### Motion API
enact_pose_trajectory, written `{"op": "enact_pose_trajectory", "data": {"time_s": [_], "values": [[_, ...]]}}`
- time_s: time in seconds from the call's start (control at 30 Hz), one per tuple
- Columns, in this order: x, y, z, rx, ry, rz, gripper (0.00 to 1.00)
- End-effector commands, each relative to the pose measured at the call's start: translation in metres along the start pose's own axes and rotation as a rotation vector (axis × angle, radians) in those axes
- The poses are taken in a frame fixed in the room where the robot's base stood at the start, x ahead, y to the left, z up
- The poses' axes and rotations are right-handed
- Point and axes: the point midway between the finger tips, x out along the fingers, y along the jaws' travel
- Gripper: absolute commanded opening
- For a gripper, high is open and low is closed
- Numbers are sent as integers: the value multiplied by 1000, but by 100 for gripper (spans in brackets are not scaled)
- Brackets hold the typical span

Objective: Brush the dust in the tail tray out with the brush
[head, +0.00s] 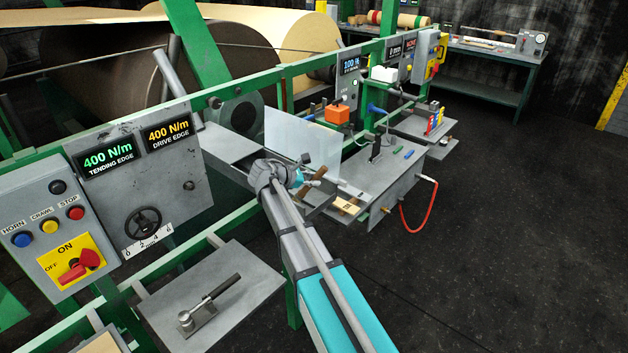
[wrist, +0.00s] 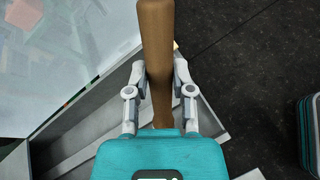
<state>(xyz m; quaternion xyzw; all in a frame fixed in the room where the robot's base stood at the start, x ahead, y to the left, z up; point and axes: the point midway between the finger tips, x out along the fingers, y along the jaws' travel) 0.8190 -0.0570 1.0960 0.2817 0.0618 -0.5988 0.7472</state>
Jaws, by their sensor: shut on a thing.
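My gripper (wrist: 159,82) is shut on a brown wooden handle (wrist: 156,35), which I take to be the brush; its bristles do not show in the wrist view. In the head view my gripper (head: 304,180) is beside the clear panel, with parts of the brown handle (head: 313,190) showing around it. A long grey tray-like trough (head: 225,142) runs behind my wrist and is partly hidden by it and the panel. Grey metal walls (wrist: 85,145) lie below the handle in the wrist view. I cannot make out any dust.
A clear upright panel (head: 290,135) stands close to my gripper. A grey side table (head: 385,175) with small tools is to the right. A shelf with a metal handle tool (head: 205,305) and a control box (head: 55,230) are at the left. The dark floor (head: 500,250) at the right is clear.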

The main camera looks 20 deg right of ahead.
Motion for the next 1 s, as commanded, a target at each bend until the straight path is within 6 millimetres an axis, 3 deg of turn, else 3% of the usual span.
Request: {"op": "enact_pose_trajectory", "data": {"time_s": [1.0], "values": [[-8,27,-18,-1,0,1,0]]}}
